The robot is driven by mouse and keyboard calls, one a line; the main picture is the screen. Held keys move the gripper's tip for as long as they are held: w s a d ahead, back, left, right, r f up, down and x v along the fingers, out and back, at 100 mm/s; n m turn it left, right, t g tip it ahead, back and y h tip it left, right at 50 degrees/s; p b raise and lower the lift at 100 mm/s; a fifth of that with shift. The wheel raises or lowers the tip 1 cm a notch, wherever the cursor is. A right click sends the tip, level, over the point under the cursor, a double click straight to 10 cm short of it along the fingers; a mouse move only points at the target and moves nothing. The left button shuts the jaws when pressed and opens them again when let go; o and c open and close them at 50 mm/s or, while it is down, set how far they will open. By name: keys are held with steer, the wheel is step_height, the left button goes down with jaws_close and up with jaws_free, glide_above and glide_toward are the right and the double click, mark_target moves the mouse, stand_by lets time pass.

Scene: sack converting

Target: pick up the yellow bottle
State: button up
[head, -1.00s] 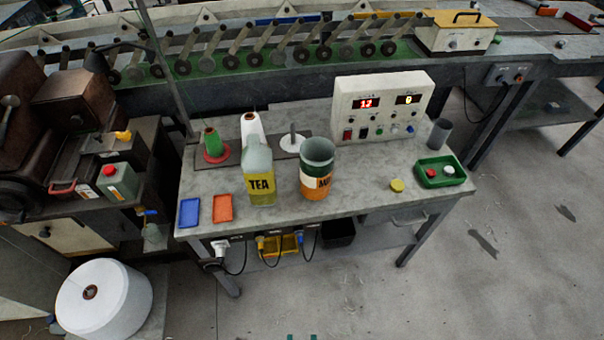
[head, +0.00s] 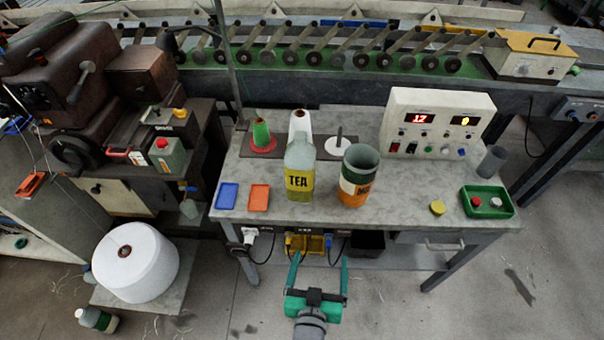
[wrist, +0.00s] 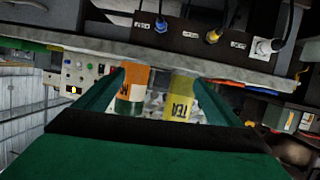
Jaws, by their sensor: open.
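The bottle with the yellow TEA label (head: 299,182) stands upright on the workbench (head: 405,178). Its upper part is pale grey and its lower part yellowish. The orange and green cup (head: 355,190) stands just right of it. My green gripper (head: 320,262) is open and empty in front of the bench, with its fingers toward the bench. In the wrist view, which is turned over, the bottle (wrist: 181,98) and the cup (wrist: 134,90) show beyond and between my open fingers (wrist: 161,80). No contact is visible.
Blue (head: 227,196) and orange (head: 259,198) trays lie left of the bottle. Behind it stand a white cone (head: 299,123) and a green cone (head: 261,135). A control box (head: 440,125), yellow disc (head: 437,208) and green tray (head: 487,213) are to the right. Floor right of my gripper is clear.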

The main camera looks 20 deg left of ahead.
mark_target(296, 173)
steer(key=shift+m+g, duration=0.3)
steer(key=w+a+r, duration=0.4)
steer(key=w, duration=0.1)
steer(key=w+a+r, duration=0.4)
steer(key=w, duration=0.1)
steer(key=w+a+r, duration=0.4)
steer(key=w, duration=0.1)
steer(key=shift+w+a+r, duration=0.2)
steer(key=shift+w+r, duration=0.15)
steer(key=shift+r, duration=0.05)
steer(key=x, duration=0.4)
steer(key=shift+w+a, duration=0.1)
steer(key=shift+w, duration=0.05)
steer(key=d+x, duration=0.1)
steer(key=x, duration=0.5)
steer(key=shift+w+a, duration=0.2)
steer(key=shift+a, duration=0.1)
steer(key=shift+f, duration=0.1)
steer(key=shift+c, duration=0.3)
steer(key=c, duration=1.2)
